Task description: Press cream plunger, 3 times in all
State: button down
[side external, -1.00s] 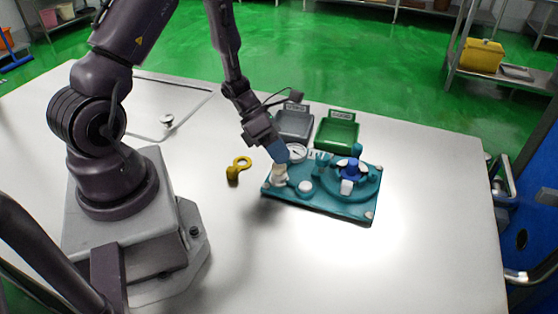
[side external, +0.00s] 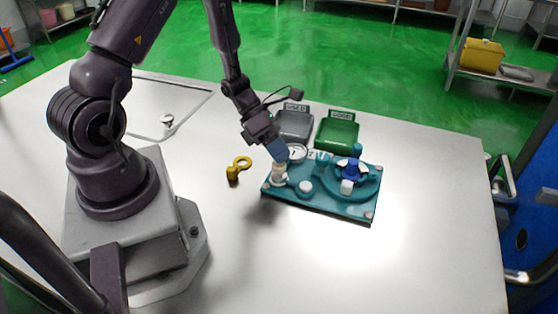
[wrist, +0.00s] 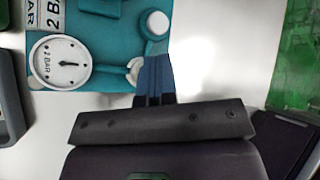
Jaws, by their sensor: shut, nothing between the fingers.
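The cream plunger (side external: 279,173) is a pale cylinder at the left end of the teal board (side external: 325,205). My gripper (side external: 281,158) is shut and empty, its blue fingers pointing down onto the top of the plunger; they look in contact or very nearly so. In the wrist view, the blue fingers (wrist: 154,80) are together at the board's edge, and a pale part of the plunger (wrist: 133,72) shows beside their tips. The fingers hide most of the plunger there, so how far down it is cannot be told.
A round gauge (wrist: 60,62) marked 2 BAR is on the board. A blue-topped fixture (side external: 349,170) stands at the board's right. Grey (side external: 293,125) and green (side external: 337,133) trays lie behind. A yellow ringed piece (side external: 238,167) lies left. The front table is clear.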

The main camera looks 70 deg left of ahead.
jog(key=shift+r, duration=0.95)
jog(key=shift+r, duration=2.55)
dwell(0.3)
notch_tip(320, 180, up, 4)
jog(key=shift+f, duration=0.15)
jog(key=shift+f, duration=0.1)
jog(key=shift+f, duration=4.3)
jog(key=shift+f, duration=0.1)
